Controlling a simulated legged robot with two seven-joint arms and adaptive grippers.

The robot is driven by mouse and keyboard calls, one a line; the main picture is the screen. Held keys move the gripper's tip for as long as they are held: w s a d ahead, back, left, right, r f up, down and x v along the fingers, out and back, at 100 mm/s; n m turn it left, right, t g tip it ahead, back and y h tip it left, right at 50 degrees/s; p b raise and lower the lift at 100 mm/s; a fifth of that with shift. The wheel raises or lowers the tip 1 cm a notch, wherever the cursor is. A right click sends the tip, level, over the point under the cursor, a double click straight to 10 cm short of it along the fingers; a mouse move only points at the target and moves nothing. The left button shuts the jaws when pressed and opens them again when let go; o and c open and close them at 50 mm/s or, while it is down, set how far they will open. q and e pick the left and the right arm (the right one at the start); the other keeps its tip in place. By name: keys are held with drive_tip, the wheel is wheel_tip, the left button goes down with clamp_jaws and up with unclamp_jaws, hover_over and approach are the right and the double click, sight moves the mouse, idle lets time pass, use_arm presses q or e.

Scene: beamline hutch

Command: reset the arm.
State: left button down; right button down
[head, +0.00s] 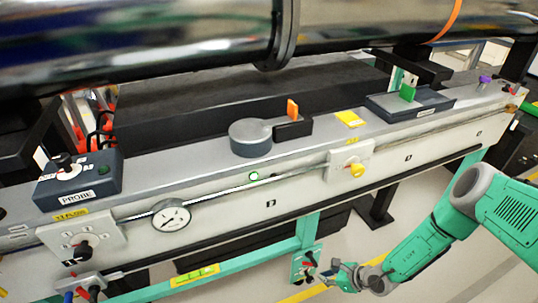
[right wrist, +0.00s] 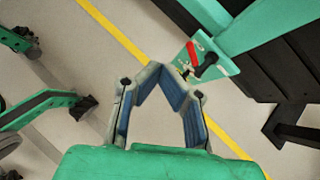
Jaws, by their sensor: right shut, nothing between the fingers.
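My right arm (head: 415,245) is green with grey joints and reaches in from the lower right of the head view. Its gripper (head: 329,272) is low, in front of the bench and below its rail, close to a small green valve panel with a red lever (head: 309,258). In the right wrist view the gripper (right wrist: 172,78) has blue-padded fingers with nothing held between them. The same panel (right wrist: 213,52) shows just beyond the fingers; I cannot tell whether they touch it. My left gripper is not in view.
A long grey bench (head: 215,165) carries a probe box (head: 78,180), a round grey puck (head: 250,138) and a dark box with a green piece (head: 410,103). A dial gauge (head: 171,217) is on its front. A dark pipe (head: 140,40) crosses above. Floor right of the panel is clear.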

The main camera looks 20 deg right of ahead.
drive_tip(key=s+a+r+n+g+y, duration=0.35)
drive_tip(key=s+a+n+g, duration=0.5)
drive_tip(key=s+a, duration=0.6)
drive_tip(key=s+r+n+g+h, duration=0.3)
drive_tip(key=s+r+n+h, duration=0.1)
drive_tip(key=s+n, duration=0.3)
drive_tip(key=d+r+n+t+h, duration=0.4)
drive_tip(key=d+r+n, duration=0.6)
drive_tip(key=n, duration=0.3)
drive_tip(key=shift+w+d+r+n+t+h, duration=0.15)
drive_tip(key=shift+w+r+n+t+h, duration=0.25)
drive_tip(key=shift+r, duration=0.4)
